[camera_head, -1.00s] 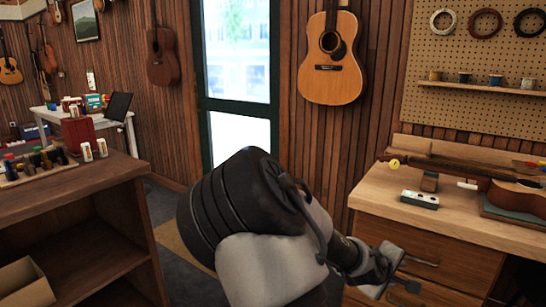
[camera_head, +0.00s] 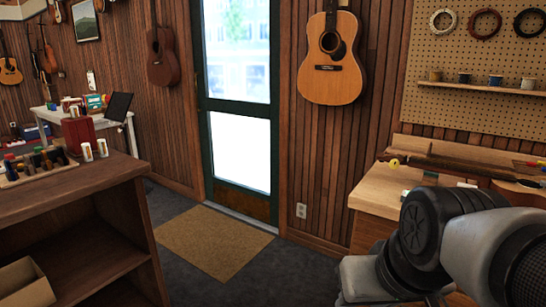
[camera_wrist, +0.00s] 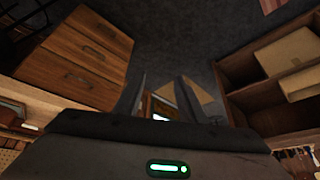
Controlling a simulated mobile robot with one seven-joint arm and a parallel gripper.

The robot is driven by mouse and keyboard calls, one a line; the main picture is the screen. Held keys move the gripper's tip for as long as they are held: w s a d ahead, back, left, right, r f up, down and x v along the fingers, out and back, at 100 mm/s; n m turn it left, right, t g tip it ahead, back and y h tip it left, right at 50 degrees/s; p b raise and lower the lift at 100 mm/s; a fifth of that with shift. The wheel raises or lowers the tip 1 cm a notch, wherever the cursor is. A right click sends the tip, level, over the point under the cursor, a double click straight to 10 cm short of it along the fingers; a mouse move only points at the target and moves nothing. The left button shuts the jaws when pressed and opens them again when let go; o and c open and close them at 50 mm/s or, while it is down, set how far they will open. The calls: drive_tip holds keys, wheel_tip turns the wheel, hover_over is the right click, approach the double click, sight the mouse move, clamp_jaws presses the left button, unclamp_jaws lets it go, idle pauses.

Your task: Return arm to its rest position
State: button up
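My arm (camera_head: 450,240) is folded at the lower right of the head view, in front of the workbench (camera_head: 376,192). My gripper is outside the head view. In the wrist view, my gripper (camera_wrist: 162,76) shows two dark fingers standing apart with nothing held between them. Dark floor lies beyond the fingertips, clear of them.
A wooden drawer unit (camera_wrist: 75,62) is at the left of the wrist view and an open shelf unit (camera_wrist: 240,98) with cardboard boxes at the right. In the head view, a doormat (camera_head: 213,242) lies on open floor before the glass door (camera_head: 240,150).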

wheel_tip(320, 180, up, 24)
drive_tip(key=s+p, duration=0.2)
drive_tip(key=p, duration=2.1)
drive_tip(key=shift+s+r+h, duration=0.15)
drive_tip(key=shift+s+h, duration=0.1)
drive_tip(key=shift+h, duration=0.05)
drive_tip(key=shift+d, duration=0.1)
